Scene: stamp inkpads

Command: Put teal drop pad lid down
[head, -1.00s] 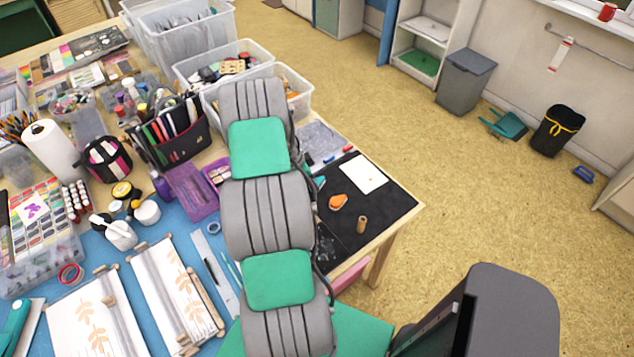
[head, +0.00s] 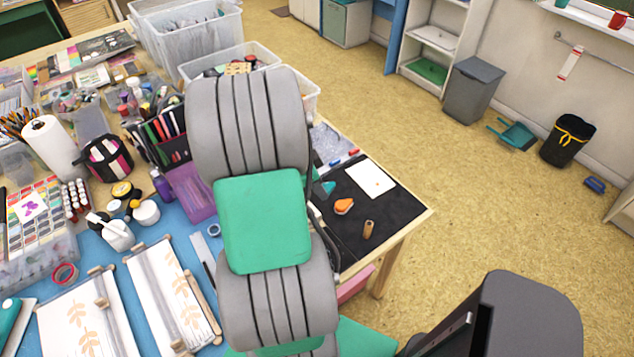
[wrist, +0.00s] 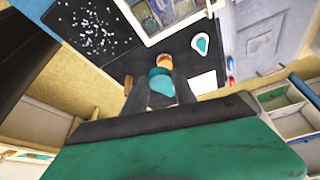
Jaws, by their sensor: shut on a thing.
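My gripper (wrist: 161,92) is shut on the teal drop pad lid (wrist: 162,84), a teal drop shape between its dark fingertips. It appears held above the black mat (wrist: 118,68); the exact height cannot be told. A white-rimmed teal drop pad (wrist: 201,44) lies apart from the lid, up and to the right in the wrist view. In the head view a teal piece (head: 328,187) shows on the mat just right of my arm. My arm hides the gripper and held lid in the head view.
An orange drop pad (head: 344,206) lies near the teal pad, partly behind the held lid in the wrist view. A brown cylinder (head: 369,230) and a white card (head: 371,178) are on the mat. A clear bin (wrist: 170,15) borders it. The mat's right part is fairly clear.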

